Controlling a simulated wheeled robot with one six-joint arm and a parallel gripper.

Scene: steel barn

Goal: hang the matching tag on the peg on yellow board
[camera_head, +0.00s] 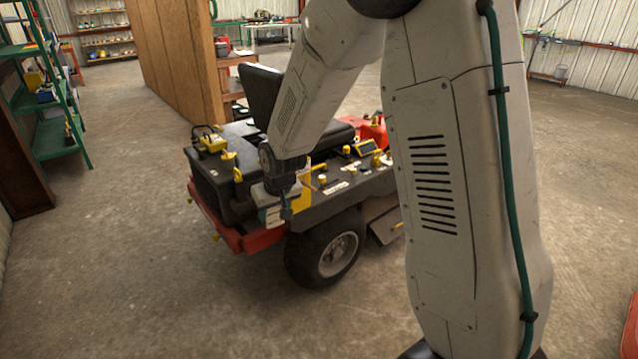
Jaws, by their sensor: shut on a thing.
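My gripper (285,211) hangs down at the near left side of a ride-on mower, in front of a yellow board (302,199). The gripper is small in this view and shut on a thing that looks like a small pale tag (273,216). Any writing on the tag is too small to read. The gripper and wrist cover part of the yellow board. I cannot make out a peg on it, or whether the tag touches the board.
The red and black mower (335,250) carries several yellow parts and pale labels on top. A green shelf (60,135) stands at the left and a wooden partition (180,60) behind. The concrete floor in front is clear. My arm hides the mower's right part.

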